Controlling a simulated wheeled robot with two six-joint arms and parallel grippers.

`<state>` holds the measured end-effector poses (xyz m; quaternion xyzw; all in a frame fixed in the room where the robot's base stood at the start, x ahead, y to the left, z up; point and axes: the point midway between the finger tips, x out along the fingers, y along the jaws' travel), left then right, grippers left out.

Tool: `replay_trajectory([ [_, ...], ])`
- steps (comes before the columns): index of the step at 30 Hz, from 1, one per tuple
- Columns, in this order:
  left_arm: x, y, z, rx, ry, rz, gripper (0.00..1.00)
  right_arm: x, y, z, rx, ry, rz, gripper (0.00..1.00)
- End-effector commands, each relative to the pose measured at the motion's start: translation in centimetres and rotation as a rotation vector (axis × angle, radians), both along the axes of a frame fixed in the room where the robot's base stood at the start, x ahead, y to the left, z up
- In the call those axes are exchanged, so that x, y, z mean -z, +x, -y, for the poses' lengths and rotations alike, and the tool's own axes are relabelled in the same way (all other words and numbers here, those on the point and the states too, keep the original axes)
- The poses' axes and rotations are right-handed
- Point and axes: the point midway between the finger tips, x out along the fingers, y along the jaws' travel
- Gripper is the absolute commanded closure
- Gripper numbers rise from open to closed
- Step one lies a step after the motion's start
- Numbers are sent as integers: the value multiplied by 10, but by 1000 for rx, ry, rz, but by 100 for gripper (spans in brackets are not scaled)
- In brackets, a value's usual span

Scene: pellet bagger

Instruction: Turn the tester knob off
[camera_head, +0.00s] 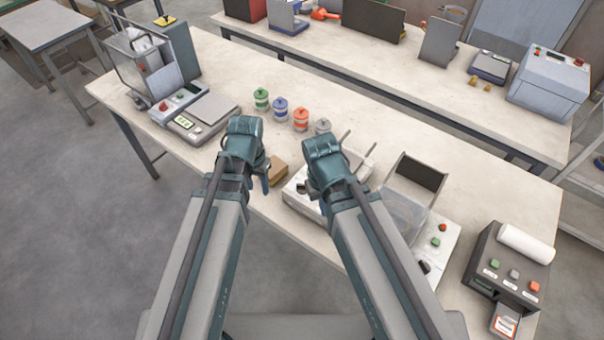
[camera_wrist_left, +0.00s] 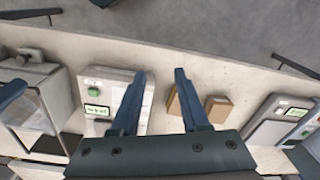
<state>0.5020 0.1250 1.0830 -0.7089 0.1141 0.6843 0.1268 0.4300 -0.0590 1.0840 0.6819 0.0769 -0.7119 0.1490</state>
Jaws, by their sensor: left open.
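A dark knob (camera_head: 424,267) shows on the front of the white machine (camera_head: 445,250) with a clear box, right of my right arm. I cannot tell whether it is the tester knob, or its setting. Another white unit (camera_head: 298,200) lies between my arms, partly hidden; it carries a dark round part (camera_head: 301,187). In the left wrist view a pale unit with a green round part (camera_wrist_left: 94,92) and lit display lies left of the fingers. My left gripper (camera_head: 246,171) is open and empty above the table; its fingers show apart in the wrist view (camera_wrist_left: 160,74). My right gripper's (camera_head: 325,155) fingers are hidden.
A brown box (camera_head: 277,170) lies near my left gripper. Several coloured jars (camera_head: 280,109) stand behind. A scale (camera_head: 205,115) is at left, and a dark printer (camera_head: 508,265) at right. Bare tabletop (camera_head: 240,65) lies toward the back.

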Motion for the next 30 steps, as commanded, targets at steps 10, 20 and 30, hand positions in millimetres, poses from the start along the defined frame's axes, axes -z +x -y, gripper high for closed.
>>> replay_trajectory([
  [10,-20,62,47,613,4,-11,55,-20,0,0,2,1,0,100],
  [20,-19,94,115,1249,13,-37,55,-19,0,0,2,1,0,100],
  [30,-18,94,123,1336,14,-40,55,-18,0,0,2,0,0,100],
])
